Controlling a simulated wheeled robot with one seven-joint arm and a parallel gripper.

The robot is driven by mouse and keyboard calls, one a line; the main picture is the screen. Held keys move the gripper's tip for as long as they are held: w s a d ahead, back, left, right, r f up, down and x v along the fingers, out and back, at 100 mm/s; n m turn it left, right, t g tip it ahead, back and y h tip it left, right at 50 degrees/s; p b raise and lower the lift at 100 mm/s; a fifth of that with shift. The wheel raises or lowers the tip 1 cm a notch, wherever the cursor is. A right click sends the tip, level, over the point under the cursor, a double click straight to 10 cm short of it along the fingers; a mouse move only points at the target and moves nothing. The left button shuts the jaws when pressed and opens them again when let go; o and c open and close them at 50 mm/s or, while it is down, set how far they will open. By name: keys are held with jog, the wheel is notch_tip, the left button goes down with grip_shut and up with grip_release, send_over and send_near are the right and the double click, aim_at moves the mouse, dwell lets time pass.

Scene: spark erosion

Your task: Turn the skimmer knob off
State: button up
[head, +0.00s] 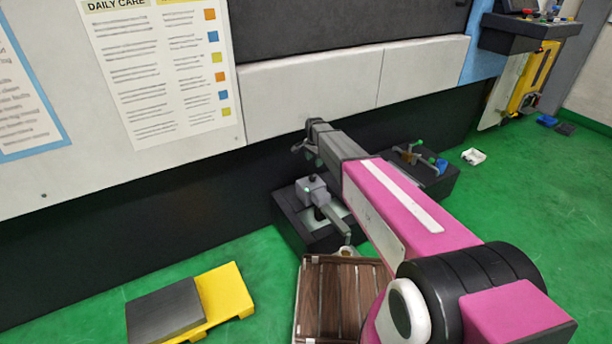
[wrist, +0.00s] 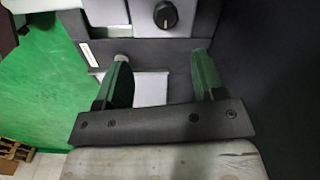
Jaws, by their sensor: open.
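A round black knob (wrist: 165,14) sits on a light grey panel of a unit at the top of the wrist view. A small pale mark shows near its lower edge, but its setting is too small to read for certain. In the head view a grey box (head: 310,192) with a dark top stands on a black tank, below my gripper (head: 306,148). My gripper's two green fingers (wrist: 161,55) are apart with nothing between them. The knob lies beyond the fingertips, apart from them and roughly centred between them.
A dark machine wall (head: 150,205) rises behind the tank. A second black tank (head: 440,180) with green-tipped fittings stands to the right. A slatted wooden crate (head: 312,300) is in front, and a yellow-and-grey step (head: 225,295) stands left. Green floor is free between them.

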aim_at(312, 177)
jog(key=f, duration=1.1)
jog(key=shift+w+a, duration=0.3)
jog(key=shift+a, duration=0.05)
jog(key=shift+r, duration=0.1)
jog(key=c, duration=0.9)
